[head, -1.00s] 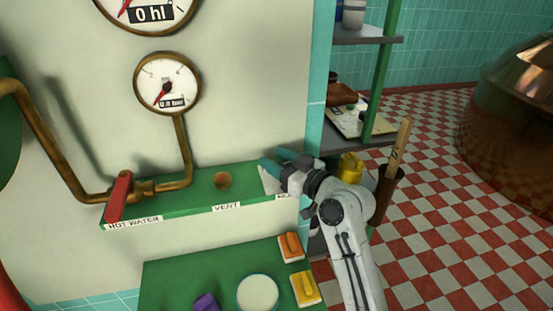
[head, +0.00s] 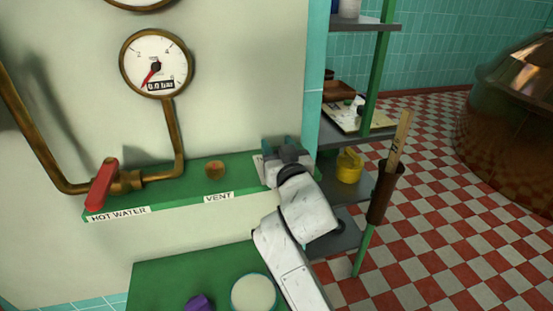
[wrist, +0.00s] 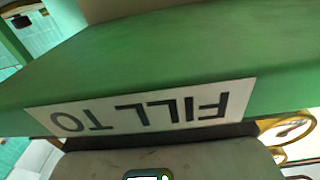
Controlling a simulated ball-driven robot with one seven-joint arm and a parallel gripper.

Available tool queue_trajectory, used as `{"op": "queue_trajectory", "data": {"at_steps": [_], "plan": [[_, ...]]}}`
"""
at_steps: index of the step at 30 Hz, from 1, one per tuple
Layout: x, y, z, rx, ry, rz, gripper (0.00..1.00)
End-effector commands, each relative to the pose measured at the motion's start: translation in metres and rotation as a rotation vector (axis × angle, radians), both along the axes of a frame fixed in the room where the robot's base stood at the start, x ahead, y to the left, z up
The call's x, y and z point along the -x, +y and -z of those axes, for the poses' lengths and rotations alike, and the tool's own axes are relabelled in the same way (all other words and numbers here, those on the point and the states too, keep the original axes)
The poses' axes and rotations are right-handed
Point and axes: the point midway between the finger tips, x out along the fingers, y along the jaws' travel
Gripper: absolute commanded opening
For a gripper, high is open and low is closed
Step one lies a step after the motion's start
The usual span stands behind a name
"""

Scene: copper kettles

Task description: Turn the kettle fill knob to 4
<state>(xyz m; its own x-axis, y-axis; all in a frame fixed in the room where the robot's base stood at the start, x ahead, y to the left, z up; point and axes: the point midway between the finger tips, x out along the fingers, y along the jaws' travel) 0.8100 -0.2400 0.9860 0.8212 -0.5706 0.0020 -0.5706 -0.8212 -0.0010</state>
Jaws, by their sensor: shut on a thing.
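My gripper (head: 284,148) is at the right end of the green ledge (head: 160,195) in the head view, pressed up close to it. It is shut on the fill knob, which it hides; the knob's setting cannot be read. In the wrist view the "FILL TO" label (wrist: 145,108) shows upside down on the front edge of the green ledge (wrist: 165,62). A grey part fills the bottom of that view.
A red-handled hot water valve (head: 103,183) and a round vent knob (head: 215,169) sit left on the ledge. A pressure gauge (head: 156,62) hangs above. Below is a green table (head: 165,275) with a purple object (head: 199,303). A shelf and holder stand to the right.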

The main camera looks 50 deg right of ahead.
Motion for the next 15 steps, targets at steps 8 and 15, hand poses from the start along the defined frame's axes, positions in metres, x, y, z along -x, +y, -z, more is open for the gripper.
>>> {"op": "queue_trajectory", "data": {"at_steps": [8,15], "plan": [[0.0013,-0.0024,0.0094,-0.002,-0.003,0.209,0.18],[0.0045,-0.005,0.0073,-0.004,0.0,0.396,0.17]]}}
